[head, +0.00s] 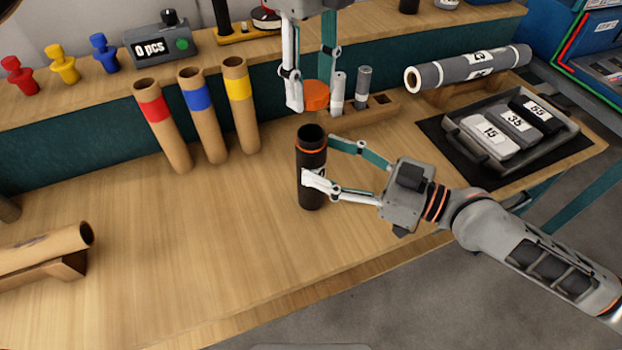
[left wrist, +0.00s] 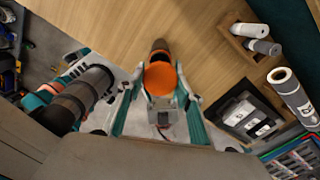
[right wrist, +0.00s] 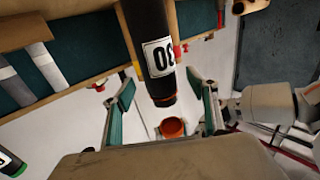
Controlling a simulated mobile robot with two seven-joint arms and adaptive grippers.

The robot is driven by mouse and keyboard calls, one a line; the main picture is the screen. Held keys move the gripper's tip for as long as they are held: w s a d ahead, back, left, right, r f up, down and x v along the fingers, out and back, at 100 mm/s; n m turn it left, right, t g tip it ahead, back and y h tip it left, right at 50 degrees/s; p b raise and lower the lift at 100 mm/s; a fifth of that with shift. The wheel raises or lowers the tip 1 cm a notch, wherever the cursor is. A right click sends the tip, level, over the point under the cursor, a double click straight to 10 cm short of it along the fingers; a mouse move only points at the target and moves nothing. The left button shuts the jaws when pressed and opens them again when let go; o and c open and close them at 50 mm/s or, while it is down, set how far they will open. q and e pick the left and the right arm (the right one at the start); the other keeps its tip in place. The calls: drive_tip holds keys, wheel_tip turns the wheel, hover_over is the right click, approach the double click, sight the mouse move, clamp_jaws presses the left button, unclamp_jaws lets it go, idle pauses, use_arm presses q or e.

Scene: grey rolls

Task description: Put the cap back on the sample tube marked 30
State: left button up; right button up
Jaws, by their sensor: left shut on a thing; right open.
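The black sample tube (head: 311,190) with an orange ring near its top stands upright on the bench, its mouth open. Its white label reads 30 in the right wrist view (right wrist: 158,57). My left gripper (head: 313,93) is shut on the orange cap (head: 316,96) and holds it above the tube, apart from the mouth. The cap also shows in the left wrist view (left wrist: 160,77), covering part of the tube. My right gripper (head: 320,161) is open, with its fingers on either side of the tube; whether they touch it I cannot tell.
Cardboard tubes with red, blue and yellow bands (head: 205,110) stand at the left. A wooden rack (head: 385,112) with grey tubes is behind the cap. A grey labelled roll (head: 465,70) and a tray (head: 568,138) of marked packs lie at the right.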

sight(311, 109)
drive_tip(key=shift+x, duration=1.85)
clamp_jaws()
use_arm(q)
drive_tip(key=shift+f, duration=2.5)
